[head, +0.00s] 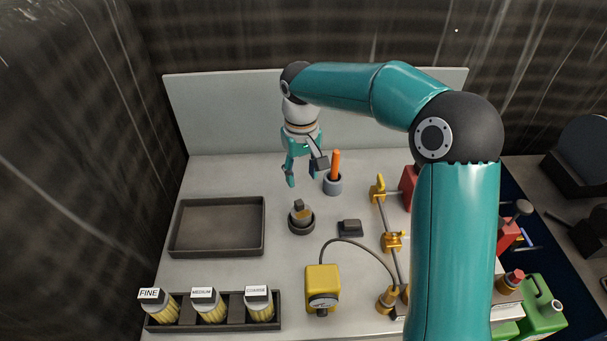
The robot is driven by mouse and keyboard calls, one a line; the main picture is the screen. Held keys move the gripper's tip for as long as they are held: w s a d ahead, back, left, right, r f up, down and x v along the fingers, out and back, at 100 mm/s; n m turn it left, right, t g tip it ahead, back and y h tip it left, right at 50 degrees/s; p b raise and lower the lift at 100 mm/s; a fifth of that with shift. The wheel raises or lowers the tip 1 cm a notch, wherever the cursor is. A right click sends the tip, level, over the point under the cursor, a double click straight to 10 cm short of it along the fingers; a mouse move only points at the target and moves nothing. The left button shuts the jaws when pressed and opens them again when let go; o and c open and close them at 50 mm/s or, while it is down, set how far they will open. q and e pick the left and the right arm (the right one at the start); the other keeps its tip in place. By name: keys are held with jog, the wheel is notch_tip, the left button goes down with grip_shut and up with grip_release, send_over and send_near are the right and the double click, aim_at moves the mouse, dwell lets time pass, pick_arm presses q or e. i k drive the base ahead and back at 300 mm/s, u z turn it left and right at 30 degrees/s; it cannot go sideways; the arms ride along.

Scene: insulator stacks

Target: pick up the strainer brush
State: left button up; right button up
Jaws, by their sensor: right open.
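An orange handle (335,163), which looks like the strainer brush, stands nearly upright in a small grey cup (333,186) at the back middle of the table. The cup hides its lower end. My right gripper (304,174) hangs from above just left of the handle, open, with its fingers pointing down. Its right finger is close to the handle; I cannot tell whether they touch. Nothing shows between the fingers. My left gripper is not in view.
A round dark holder (301,220) with a part in it stands in front. An empty dark tray (176,242) lies left. A yellow box (322,281) with a cable, brass fittings (393,241) and a rack (237,314) of labelled jars stand nearer. The back left is clear.

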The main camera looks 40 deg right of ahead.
aim_at(336, 154)
jog(key=k, duration=1)
